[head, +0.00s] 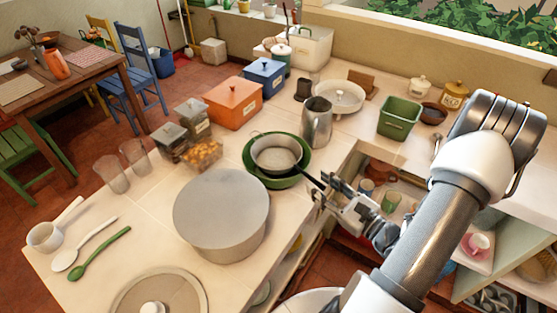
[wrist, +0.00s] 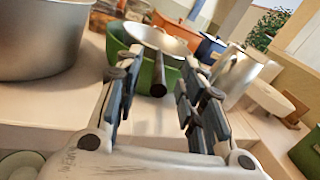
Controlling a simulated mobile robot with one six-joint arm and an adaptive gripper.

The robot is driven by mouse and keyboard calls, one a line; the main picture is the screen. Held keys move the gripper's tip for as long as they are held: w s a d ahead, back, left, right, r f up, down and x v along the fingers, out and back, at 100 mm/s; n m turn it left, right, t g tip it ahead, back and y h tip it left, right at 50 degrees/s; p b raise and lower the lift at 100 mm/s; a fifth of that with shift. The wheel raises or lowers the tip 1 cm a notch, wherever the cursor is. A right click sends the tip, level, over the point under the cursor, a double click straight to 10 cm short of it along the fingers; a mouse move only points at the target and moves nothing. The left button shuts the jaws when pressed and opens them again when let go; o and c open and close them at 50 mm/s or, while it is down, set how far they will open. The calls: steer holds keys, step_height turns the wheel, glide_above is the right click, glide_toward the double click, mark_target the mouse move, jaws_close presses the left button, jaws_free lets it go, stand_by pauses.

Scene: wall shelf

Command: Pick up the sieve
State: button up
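The sieve (head: 277,153) looks like a round silver-grey bowl with a long dark handle. It rests in a green bowl (head: 262,181) near the counter's inner edge, its handle pointing towards my gripper (head: 322,192). In the wrist view the sieve (wrist: 165,40) sits tilted in the green bowl (wrist: 142,72), straight ahead. Its dark handle end shows between the fingertips of my gripper (wrist: 157,77), with gaps visible on both sides. The fingers are apart and hold nothing.
A large grey pot (head: 222,212) stands left of the green bowl. A metal jug (head: 317,122) stands behind it, with a white dish (head: 340,96) beyond. A green tub (head: 399,117) is to the right. Open shelves with cups (head: 390,201) lie below the counter.

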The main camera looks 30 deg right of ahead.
mark_target(309, 175)
steer(key=w, duration=0.1)
steer(key=w+b, duration=0.1)
steer(key=w, duration=0.3)
steer(key=shift+a+f, duration=0.25)
steer(key=shift+a, duration=0.1)
steer(key=shift+w, duration=0.2)
steer(key=shift+r, duration=0.1)
steer(key=shift+c, duration=0.2)
jaws_close()
